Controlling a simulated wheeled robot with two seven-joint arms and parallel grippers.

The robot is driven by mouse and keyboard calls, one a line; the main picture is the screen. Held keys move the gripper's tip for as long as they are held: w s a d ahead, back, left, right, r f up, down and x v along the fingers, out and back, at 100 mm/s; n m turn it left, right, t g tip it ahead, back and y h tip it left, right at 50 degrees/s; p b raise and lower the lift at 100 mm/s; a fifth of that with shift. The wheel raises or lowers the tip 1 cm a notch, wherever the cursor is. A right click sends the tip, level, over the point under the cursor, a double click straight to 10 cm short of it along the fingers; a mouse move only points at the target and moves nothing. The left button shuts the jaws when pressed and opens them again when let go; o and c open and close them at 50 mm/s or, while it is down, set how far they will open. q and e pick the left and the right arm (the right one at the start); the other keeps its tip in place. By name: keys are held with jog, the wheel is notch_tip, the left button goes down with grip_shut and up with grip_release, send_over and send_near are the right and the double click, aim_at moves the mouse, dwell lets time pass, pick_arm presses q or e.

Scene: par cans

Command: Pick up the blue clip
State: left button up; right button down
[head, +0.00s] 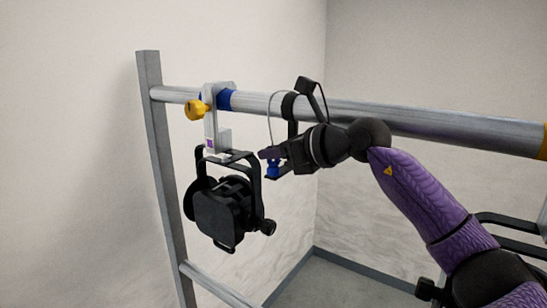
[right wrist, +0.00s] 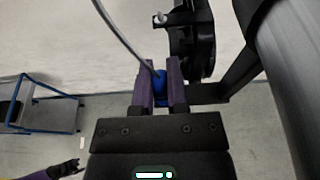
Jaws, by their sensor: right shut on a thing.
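The blue clip (head: 273,170) is between the fingertips of my right gripper (head: 270,162), to the right of the black par can. In the right wrist view the blue clip (right wrist: 160,84) sits between the two purple fingers of my right gripper (right wrist: 160,80), which are shut on it. A thin grey cable (right wrist: 122,38) runs up from the clip. In the head view the cable (head: 271,108) arches up toward the pipe.
The black par can (head: 222,212) hangs from a pale clamp (head: 211,122) with a yellow knob (head: 196,109) on the metal pipe (head: 400,119). A blue-framed cart (right wrist: 45,103) stands on the floor.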

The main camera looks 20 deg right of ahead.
dwell(0.3)
notch_tip(320, 180, up, 8)
jog(key=shift+r, duration=0.2)
notch_tip(320, 180, up, 10)
jog(key=p, duration=0.2)
jog(key=shift+f, duration=0.15)
jog(key=shift+f, duration=0.1)
jog(key=shift+f+b, duration=6)
jog(key=shift+f, duration=1.5)
jog(key=shift+w+r, duration=0.1)
